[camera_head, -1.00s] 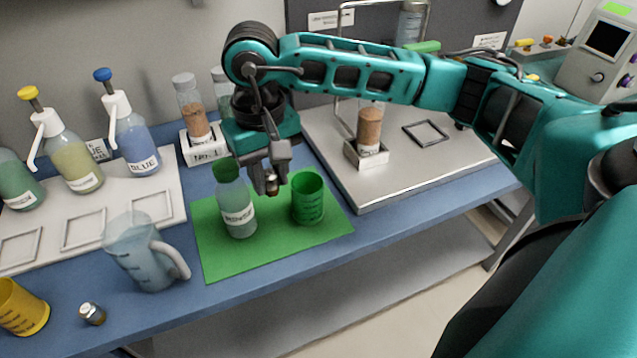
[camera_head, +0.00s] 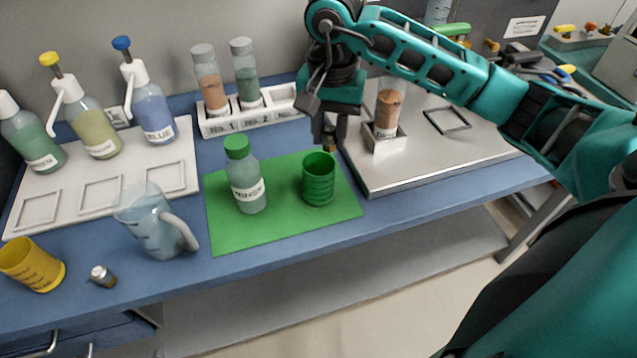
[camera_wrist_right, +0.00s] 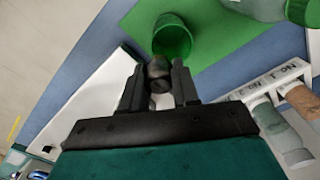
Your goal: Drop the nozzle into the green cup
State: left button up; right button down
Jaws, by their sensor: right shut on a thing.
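My right gripper (camera_head: 331,140) is shut on the nozzle (camera_head: 329,143), a small dark and brassy piece. It hangs above and just behind the green cup (camera_head: 319,182), not over its opening. The cup stands upright on the green mat (camera_head: 280,222), next to the rinse bottle with a green cap (camera_head: 247,178). In the right wrist view the nozzle (camera_wrist_right: 159,73) sits between the two fingers (camera_wrist_right: 160,88), and the cup (camera_wrist_right: 172,40) is just beyond it. My left gripper is not in view.
A clear jug (camera_head: 158,226) stands left of the mat. A yellow cup (camera_head: 32,264) and a small metal piece (camera_head: 103,276) are at front left. A white rack (camera_head: 214,125) with vials stands behind. A metal platform (camera_head: 420,165) borders the right.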

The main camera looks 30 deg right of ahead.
jog(key=shift+f, duration=0.4)
jog(key=c, duration=0.8)
grip_release()
jog(key=shift+o, duration=0.2)
jog(key=shift+r, duration=0.1)
notch_tip(320, 180, up, 13)
jog(key=p, duration=0.1)
jog(key=shift+s, duration=0.1)
